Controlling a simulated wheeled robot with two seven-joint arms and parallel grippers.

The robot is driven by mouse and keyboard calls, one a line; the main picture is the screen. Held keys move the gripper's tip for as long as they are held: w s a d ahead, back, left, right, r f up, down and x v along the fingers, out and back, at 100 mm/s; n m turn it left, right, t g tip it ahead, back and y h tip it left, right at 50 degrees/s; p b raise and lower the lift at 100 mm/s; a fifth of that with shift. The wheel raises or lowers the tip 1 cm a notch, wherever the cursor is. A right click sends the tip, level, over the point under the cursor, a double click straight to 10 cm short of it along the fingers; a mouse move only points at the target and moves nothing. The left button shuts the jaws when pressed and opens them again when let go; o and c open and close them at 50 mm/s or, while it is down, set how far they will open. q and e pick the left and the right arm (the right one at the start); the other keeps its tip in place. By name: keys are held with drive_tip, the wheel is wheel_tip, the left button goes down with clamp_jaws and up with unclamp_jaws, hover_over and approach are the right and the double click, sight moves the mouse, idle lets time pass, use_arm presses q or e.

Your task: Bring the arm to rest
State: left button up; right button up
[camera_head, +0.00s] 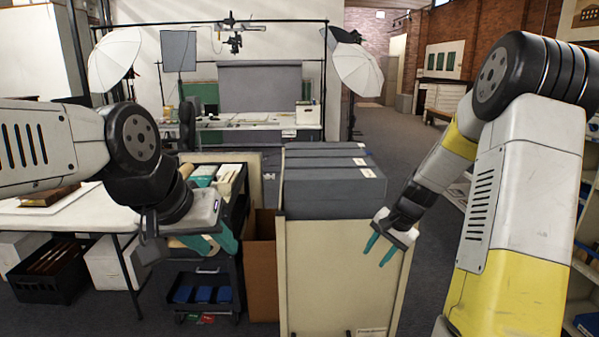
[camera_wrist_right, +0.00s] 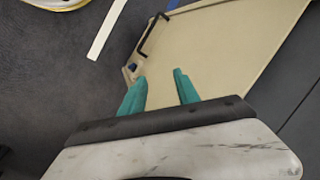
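My right arm reaches in from the right. Its gripper (camera_head: 378,252) points down beside the right side of the beige cabinet, below the grey archival boxes. The right wrist view shows its two teal fingers (camera_wrist_right: 160,84) apart, with nothing between them. My left arm comes in from the left. Its gripper (camera_head: 212,242) hangs in front of the dark cart, its teal fingers apart and no object seen held. Several grey archival boxes (camera_head: 334,192) with white labels lie side by side on top of the beige cabinet (camera_head: 340,270).
The dark cart (camera_head: 236,262) with folders and blue bins stands left of the cabinet. A white table (camera_head: 70,217) is at the left, with a black crate (camera_head: 48,270) below it. Shelving stands at the far right. The grey floor (camera_head: 430,215) right of the cabinet is open.

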drive_tip(key=s+a+r+n+t, duration=0.1)
drive_tip(key=s+a+r+n, duration=0.15)
drive_tip(key=s+r, duration=0.35)
drive_tip(key=s+a+r+n, duration=0.2)
drive_tip(key=s+a+r, duration=0.15)
drive_tip(key=r, duration=0.55)
drive_tip(key=s+r+n+t, duration=0.1)
drive_tip(key=s+r+n, duration=0.1)
drive_tip(key=s, duration=0.5)
drive_tip(key=s+a+r+n+t, duration=0.1)
drive_tip(key=s+r+n, duration=0.1)
drive_tip(key=s, duration=0.6)
drive_tip(key=shift+a+r+h, duration=0.2)
drive_tip(key=shift+r+h, duration=0.2)
drive_tip(key=shift+r, duration=0.5)
drive_tip(key=shift+c, duration=0.4)
